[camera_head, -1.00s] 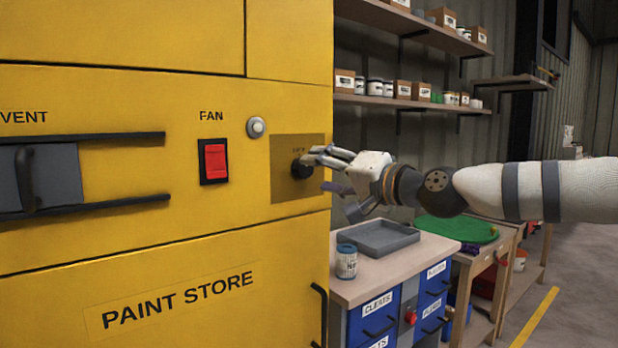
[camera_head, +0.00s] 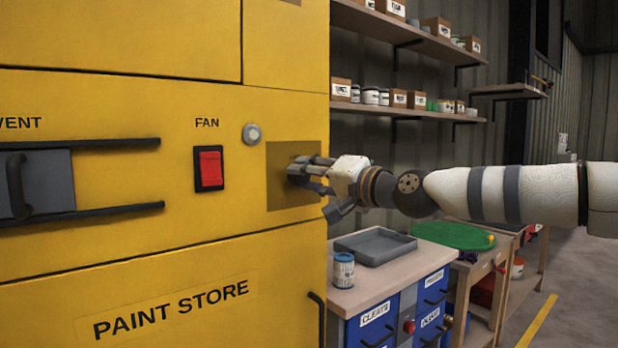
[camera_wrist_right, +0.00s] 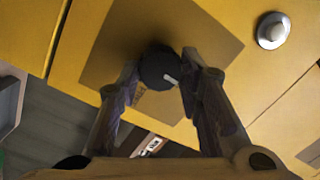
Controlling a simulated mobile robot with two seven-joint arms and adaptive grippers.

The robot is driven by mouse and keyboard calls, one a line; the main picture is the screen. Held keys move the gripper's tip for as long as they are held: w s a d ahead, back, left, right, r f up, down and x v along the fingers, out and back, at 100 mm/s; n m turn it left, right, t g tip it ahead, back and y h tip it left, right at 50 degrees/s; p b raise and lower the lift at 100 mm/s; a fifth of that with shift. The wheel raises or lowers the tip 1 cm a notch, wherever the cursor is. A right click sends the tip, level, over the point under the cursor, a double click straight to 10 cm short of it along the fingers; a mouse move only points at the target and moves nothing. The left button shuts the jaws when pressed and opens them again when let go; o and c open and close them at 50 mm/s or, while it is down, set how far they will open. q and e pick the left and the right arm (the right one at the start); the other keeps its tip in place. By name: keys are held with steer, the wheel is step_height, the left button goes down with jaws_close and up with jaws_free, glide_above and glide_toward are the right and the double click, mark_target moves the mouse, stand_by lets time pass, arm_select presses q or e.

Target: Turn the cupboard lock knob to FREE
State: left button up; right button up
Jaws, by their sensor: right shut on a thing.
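The black lock knob (camera_wrist_right: 158,68) sits on a brownish plate (camera_head: 283,198) on the front of the yellow cupboard (camera_head: 130,245). A pale mark shows on the knob's face in the wrist view; the lettering by it is mostly hidden. My right gripper (camera_head: 301,171) reaches in from the right. In the right wrist view its two fingers (camera_wrist_right: 156,88) stand on either side of the knob and are shut on it. In the head view the fingers cover most of the knob. My left gripper is not in view.
Left of the plate are a round grey button (camera_head: 252,134) and a red FAN switch (camera_head: 211,167). A VENT slider with a handle (camera_head: 18,185) is farther left. Below the arm, a bench holds a grey tray (camera_head: 375,246) and a tin (camera_head: 343,271).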

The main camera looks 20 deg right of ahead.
steer(key=m, duration=0.4)
steer(key=shift+f+b, duration=0.1)
steer(key=shift+b, duration=0.2)
steer(key=m, duration=0.4)
steer(key=shift+f+m+t+b, duration=0.1)
steer(key=shift+m+t+b, duration=0.2)
steer(key=shift+m+b, duration=0.1)
steer(key=m+b, duration=0.1)
steer(key=m, duration=0.4)
steer(key=shift+a+m+t, duration=0.1)
steer(key=shift+m+t, duration=0.2)
steer(key=shift+m, duration=0.1)
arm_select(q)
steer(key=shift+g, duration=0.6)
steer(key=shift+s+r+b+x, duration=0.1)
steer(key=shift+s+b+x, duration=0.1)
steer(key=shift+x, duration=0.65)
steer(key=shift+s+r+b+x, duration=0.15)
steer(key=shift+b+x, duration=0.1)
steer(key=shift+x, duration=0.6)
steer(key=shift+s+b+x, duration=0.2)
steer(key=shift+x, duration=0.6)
arm_select(e)
steer(key=shift+m+h, duration=0.6)
steer(key=shift+m, duration=1.4)
steer(key=o, duration=1.2)
steer(key=shift+c, duration=0.2)
steer(key=shift+s, duration=0.1)
